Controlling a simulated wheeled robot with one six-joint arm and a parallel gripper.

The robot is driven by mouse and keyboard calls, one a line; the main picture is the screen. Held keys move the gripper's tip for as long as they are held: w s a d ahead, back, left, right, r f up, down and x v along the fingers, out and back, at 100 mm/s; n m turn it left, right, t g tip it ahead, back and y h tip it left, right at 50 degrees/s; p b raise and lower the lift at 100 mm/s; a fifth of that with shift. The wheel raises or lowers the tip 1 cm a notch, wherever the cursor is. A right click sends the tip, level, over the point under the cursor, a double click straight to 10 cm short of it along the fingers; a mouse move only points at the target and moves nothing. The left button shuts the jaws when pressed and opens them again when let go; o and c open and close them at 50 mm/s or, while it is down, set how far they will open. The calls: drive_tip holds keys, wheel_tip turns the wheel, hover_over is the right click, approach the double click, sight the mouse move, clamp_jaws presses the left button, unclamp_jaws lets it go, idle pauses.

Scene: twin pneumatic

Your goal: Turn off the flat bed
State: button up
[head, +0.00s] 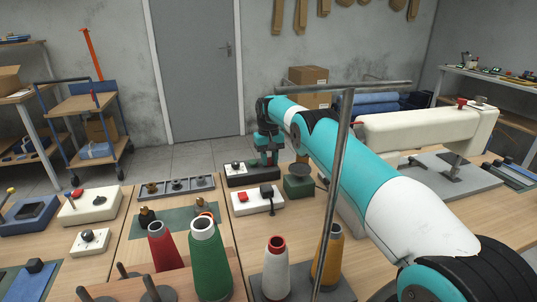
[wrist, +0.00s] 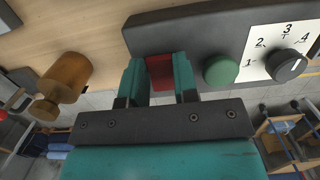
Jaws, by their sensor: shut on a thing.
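A dark control box (head: 252,178) stands at the back of the bench, with a white plate and dial at its left end. In the wrist view, the control box (wrist: 190,32) shows a red block-shaped control (wrist: 160,72), a round green button (wrist: 220,71) and a black dial (wrist: 291,65) marked 1 to 4. My gripper (head: 268,163) is at the box's right part in the head view. In the wrist view, the teal fingers of my gripper (wrist: 160,82) are on either side of the red control, shut on it. A white flat-bed sewing machine (head: 425,130) stands at the right, partly behind my arm.
A white box with a red button (head: 258,201) and a green pedestal (head: 299,182) stand near the control box. Thread cones (head: 208,262) and a metal pole (head: 335,190) are in front. A brown cylindrical piece (wrist: 62,80) is at the left of the wrist view.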

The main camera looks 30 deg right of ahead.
idle(0.3)
drive_tip(key=o, duration=0.9)
